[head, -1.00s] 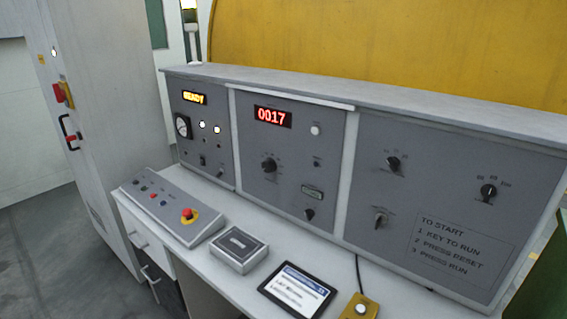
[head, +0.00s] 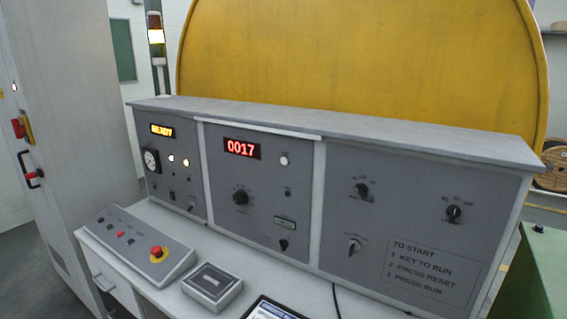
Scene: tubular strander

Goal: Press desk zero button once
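The grey control desk (head: 300,133) stands ahead in the head view, with three panels. Its middle panel has a red display (head: 241,148) reading 0017. A round white button (head: 284,160) sits right of the display. A small dark control (head: 288,193) is below that button. The small labels are too blurred to read, so I cannot tell which control is the zero button. Neither of my grippers is in view.
A sloped console (head: 135,246) with a red mushroom button (head: 157,252), a grey box (head: 211,287) and a tablet (head: 268,308) lie on the desktop. A tall grey cabinet (head: 75,130) stands left. A green box (head: 540,268) is at the right.

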